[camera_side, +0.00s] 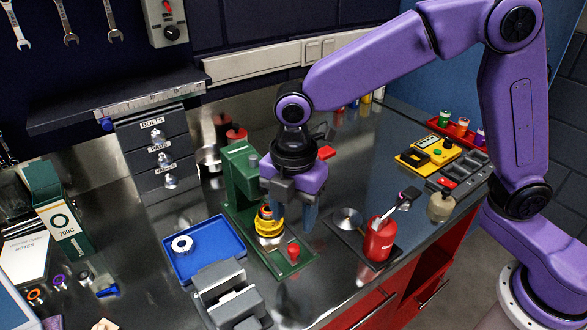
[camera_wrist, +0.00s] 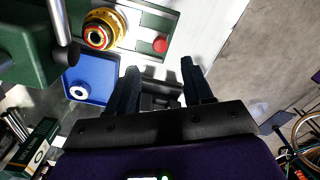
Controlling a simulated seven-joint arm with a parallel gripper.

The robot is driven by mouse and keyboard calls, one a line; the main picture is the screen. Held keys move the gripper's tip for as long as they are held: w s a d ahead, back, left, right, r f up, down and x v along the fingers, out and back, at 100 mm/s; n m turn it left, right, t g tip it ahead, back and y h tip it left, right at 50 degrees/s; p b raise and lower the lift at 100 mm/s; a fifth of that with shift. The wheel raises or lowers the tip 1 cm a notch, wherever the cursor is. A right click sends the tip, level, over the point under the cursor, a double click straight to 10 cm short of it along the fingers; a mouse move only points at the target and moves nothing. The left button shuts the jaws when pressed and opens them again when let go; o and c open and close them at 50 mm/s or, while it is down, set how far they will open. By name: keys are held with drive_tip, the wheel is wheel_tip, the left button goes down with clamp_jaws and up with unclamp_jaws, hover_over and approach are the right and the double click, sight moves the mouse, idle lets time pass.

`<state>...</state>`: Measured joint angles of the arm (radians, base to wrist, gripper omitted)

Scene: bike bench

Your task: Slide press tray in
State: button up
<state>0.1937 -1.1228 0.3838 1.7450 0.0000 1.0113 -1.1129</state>
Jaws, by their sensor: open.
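A green press (camera_side: 240,185) stands on the bench, with its base reaching toward the front. The press tray (camera_side: 301,261) is a low green piece at the front of that base, with a red knob (camera_side: 293,252) on top; the knob also shows in the wrist view (camera_wrist: 160,44). A gold-yellow round part (camera_side: 268,226) sits on the press behind the knob. My gripper (camera_side: 290,208) is open and points down above the press, just beside the gold part. In the wrist view its two dark fingers (camera_wrist: 160,88) are apart with nothing held between them, and the knob lies beyond the fingertips.
A blue tray (camera_side: 210,262) with a white ring (camera_side: 182,244) lies left of the press. A grey vise-like block (camera_side: 228,292) is in front of it. A red bottle (camera_side: 380,238) stands to the right on a dark mat. A drawer stack (camera_side: 158,150) stands behind left.

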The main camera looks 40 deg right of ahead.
wheel_tip(320, 180, up, 10)
hover_over(296, 255)
drive_tip(key=w, duration=0.1)
drive_tip(key=shift+d+f, duration=0.15)
drive_tip(key=shift+f, duration=0.05)
drive_tip(key=shift+c, duration=0.4)
